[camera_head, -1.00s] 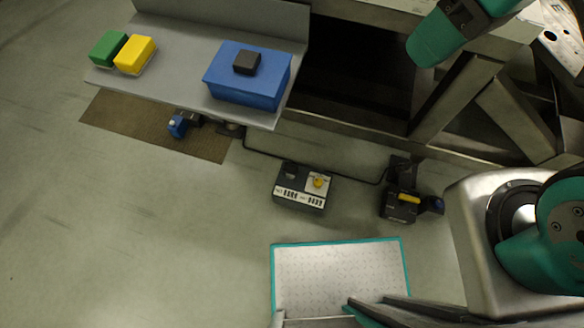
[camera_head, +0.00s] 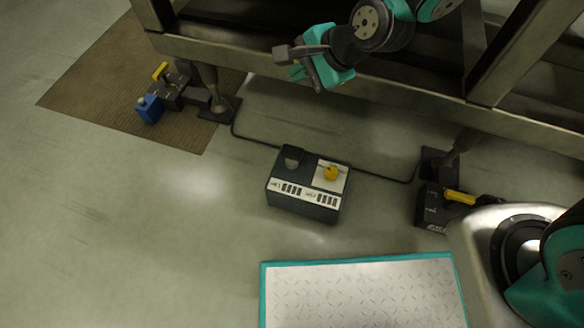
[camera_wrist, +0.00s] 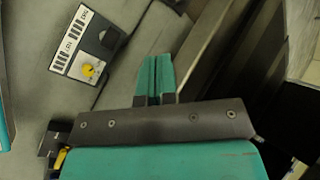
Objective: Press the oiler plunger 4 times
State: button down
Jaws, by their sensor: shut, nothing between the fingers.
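I cannot tell whether either knob is the oiler plunger; no part is clearly marked as the oiler. My gripper (camera_head: 296,72) is near the lower frame beam, above and behind the box in the picture.
A blue-ended device (camera_head: 150,108) with a yellow lever lies on a brown mat (camera_head: 90,85). A similar device with a yellow lever (camera_head: 459,197) is at the right. A teal-edged plate (camera_head: 360,295) lies in front. A cable (camera_head: 258,143) runs behind the box.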

notch_tip(320, 180, down, 20)
jog(key=w+a+m+t+b, duration=0.1)
jog(key=w+m+b, duration=0.1)
jog(key=m+b, duration=0.3)
jog(key=b, duration=0.3)
jog(key=shift+w+a+r+m+b, duration=0.15)
jog(key=shift+w+a+m+b, duration=0.05)
jog(key=shift+a+m+b, duration=0.15)
jog(key=b, duration=0.7)
send_over(292, 153)
notch_tip(292, 153, down, 6)
jog(key=shift+f, duration=0.25)
jog(key=shift+f+b, duration=0.65)
jog(key=shift+f, duration=0.5)
jog(key=shift+f, duration=0.15)
jog(key=shift+f, duration=0.25)
